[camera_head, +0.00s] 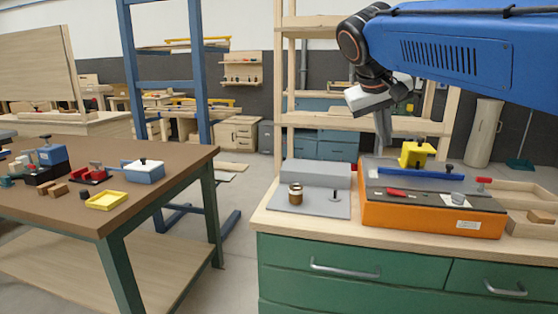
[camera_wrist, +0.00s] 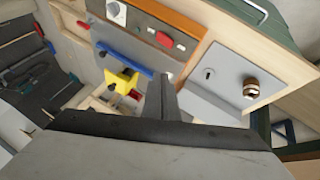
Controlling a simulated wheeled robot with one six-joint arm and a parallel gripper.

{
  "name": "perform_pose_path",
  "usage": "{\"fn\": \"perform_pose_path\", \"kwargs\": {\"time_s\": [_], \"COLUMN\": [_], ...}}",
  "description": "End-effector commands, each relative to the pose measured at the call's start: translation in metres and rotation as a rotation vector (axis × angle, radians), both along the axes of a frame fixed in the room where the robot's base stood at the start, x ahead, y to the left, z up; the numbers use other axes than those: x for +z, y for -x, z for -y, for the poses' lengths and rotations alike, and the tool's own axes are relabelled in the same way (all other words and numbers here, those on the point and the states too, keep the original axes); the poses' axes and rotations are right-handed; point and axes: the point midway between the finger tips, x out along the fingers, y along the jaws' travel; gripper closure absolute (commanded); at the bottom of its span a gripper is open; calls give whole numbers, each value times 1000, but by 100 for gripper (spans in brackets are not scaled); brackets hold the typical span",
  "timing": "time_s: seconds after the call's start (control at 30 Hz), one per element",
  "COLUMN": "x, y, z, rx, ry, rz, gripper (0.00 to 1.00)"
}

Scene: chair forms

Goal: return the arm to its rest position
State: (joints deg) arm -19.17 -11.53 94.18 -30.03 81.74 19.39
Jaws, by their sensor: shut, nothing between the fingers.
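My blue arm (camera_head: 450,45) reaches in from the upper right in the head view. Its wrist is bent, and my gripper (camera_head: 384,140) hangs over the back of the green workbench, above and behind the orange box (camera_head: 420,218). In the wrist view my gripper (camera_wrist: 162,82) shows as narrow grey fingers together, with nothing between them. They appear clear of the things below.
A wooden shelf frame (camera_head: 279,80) rises behind the bench. A brown table (camera_head: 70,222) with small parts stands left, across an open floor gap.

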Motion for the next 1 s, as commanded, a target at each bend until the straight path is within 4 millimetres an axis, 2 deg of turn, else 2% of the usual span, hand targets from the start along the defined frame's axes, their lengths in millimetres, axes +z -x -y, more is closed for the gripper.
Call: {"fn": "perform_pose_path", "kwargs": {"time_s": [0.23,0.37,0.57,0.8,1.0], "x": [-38,-72,-137,-220,-279], "y": [40,75,135,205,248], "z": [18,29,41,44,40], "rx": [29,50,79,91,89], "ry": [-54,-102,-189,-296,-365], "rz": [-27,-43,-58,-49,-30], "gripper": [100,100,100,100,100]}}
